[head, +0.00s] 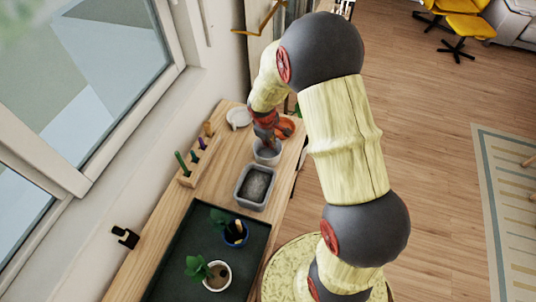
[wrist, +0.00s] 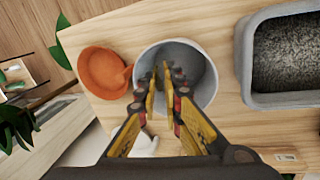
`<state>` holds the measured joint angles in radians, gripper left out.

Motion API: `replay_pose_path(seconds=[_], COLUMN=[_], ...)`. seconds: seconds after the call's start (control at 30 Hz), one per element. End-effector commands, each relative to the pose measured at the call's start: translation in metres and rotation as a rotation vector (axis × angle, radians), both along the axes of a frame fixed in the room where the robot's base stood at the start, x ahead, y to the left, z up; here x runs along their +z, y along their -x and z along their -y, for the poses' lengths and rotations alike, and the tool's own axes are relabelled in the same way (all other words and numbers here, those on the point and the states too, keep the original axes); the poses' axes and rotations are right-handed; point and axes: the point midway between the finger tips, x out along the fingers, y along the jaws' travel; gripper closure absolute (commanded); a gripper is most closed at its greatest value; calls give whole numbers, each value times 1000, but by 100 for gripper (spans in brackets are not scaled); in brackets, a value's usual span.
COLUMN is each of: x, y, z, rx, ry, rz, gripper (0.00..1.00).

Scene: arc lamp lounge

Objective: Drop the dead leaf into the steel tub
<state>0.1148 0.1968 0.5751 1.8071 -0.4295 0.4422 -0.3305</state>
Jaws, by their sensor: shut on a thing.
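The steel tub (head: 268,158) is a round grey vessel on the wooden bench in the head view. In the wrist view the tub (wrist: 210,62) lies right under my fingertips, its rim and inner wall showing around them. My gripper (head: 266,137) points down over the tub. In the wrist view my gripper (wrist: 168,78) has its fingertips close together over the tub's opening, with a thin thing between them. The dead leaf cannot be made out clearly; the fingers hide most of what they hold.
An orange dish (wrist: 100,72) stands close beside the tub. A grey bin of dark grit (head: 239,199) is on its other side. A wooden tool block (head: 188,178), a white object (head: 238,117) and a dark tray (head: 185,250) with two potted plants share the bench.

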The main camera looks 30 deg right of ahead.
Motion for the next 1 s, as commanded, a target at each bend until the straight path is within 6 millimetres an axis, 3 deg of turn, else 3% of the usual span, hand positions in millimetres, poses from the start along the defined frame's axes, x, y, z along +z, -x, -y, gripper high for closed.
replay_pose_path(seconds=[0.03, 0.1, 0.43, 0.77, 1.0], x=[0, 1, 0, 2, 34], y=[0, 0, 0, 0, 3], z=[0, 0, 0, 0, -7], rx=[0, 0, 0, 0, 0], ry=[0, 0, 0, 0, 0], rz=[0, 0, 0, 0, 5], gripper=[99, 89, 71, 71, 71])
